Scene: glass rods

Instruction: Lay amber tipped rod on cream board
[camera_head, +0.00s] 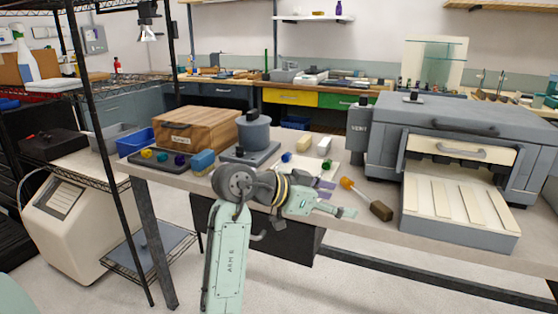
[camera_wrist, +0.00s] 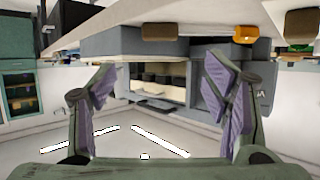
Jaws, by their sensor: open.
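The amber tip (camera_head: 346,183) of a rod is near the table's front edge, left of a dark brown block (camera_head: 381,210). In the wrist view, which is upside down, the amber tip (camera_wrist: 246,34) and the brown block (camera_wrist: 159,32) also show. A cream slatted board (camera_head: 455,205) lies in front of the grey kiln (camera_head: 480,125). My gripper (camera_head: 342,211) is open and empty at the table's front edge, below and apart from the amber tip. Its spread fingers (camera_wrist: 160,85) show in the wrist view.
A dark tray (camera_head: 165,163), a wooden box (camera_head: 195,138) and a grey pot (camera_head: 254,133) stand on the left of the table. A pale sheet and small blocks (camera_head: 324,146) lie mid-table. A black wire rack (camera_head: 110,160) stands at the left.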

